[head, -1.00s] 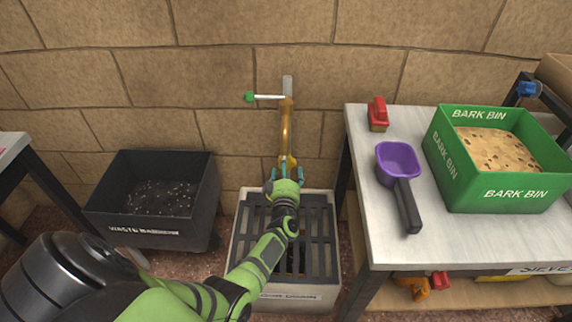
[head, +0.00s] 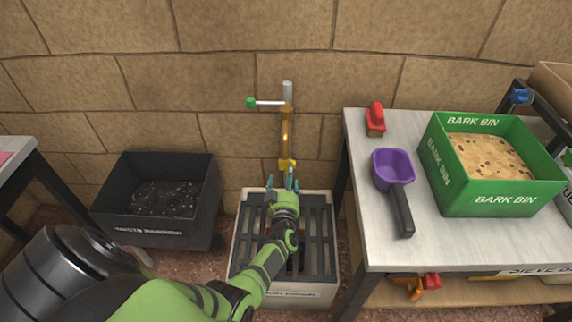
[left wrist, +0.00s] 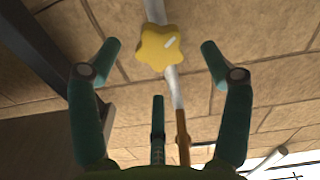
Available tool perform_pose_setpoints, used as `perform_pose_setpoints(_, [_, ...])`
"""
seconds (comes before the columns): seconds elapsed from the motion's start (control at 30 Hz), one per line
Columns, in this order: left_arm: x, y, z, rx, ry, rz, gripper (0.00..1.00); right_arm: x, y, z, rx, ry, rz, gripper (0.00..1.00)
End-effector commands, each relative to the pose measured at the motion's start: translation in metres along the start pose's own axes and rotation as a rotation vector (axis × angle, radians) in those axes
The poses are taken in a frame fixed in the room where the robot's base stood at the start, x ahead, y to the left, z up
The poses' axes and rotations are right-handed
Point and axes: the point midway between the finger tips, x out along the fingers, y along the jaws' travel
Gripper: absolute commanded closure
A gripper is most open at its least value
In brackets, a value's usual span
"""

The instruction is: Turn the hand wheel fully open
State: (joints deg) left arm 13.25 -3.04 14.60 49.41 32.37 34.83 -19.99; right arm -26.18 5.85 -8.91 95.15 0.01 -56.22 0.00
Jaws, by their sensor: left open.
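The hand wheel (head: 287,165) is a small yellow knob at the lower end of a brass-coloured tap pipe (head: 286,130) on the brick wall. In the left wrist view the yellow wheel (left wrist: 160,47) is star-shaped with a pale mark on it, and sits ahead of and between my finger tips. My left gripper (head: 282,183) is open and empty, just below the wheel in the head view and apart from it. The left gripper's teal fingers (left wrist: 160,55) are spread wide in the left wrist view. My right gripper is not in view.
A slatted drain box (head: 331,285) stands under the tap. A black waste barrow (head: 150,240) is at left. A green-tipped lever (head: 262,103) sticks out above.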

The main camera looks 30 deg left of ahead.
Motion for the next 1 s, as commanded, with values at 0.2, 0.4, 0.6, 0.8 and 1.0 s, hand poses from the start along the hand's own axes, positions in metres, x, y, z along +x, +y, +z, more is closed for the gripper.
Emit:
perform_pose_setpoints(0.2, [0.000, 0.001, -0.002, 0.450, -0.002, 0.000, 0.22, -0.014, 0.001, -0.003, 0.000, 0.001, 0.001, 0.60])
perform_pose_setpoints(0.4, [0.000, 0.001, -0.001, 0.832, -0.001, -0.001, 0.22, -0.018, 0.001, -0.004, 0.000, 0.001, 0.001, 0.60])
perform_pose_setpoints(0.6, [0.000, 0.001, 0.000, 1.196, -0.001, 0.000, 0.22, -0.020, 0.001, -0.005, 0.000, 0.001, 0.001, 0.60])
perform_pose_setpoints(0.8, [0.000, 0.000, 0.000, 1.541, -0.001, -0.001, 0.22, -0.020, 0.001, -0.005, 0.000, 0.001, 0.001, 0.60])
perform_pose_setpoints(1.0, [0.000, 0.000, 0.000, 1.709, 0.000, 0.000, 0.22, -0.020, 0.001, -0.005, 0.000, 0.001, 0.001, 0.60])
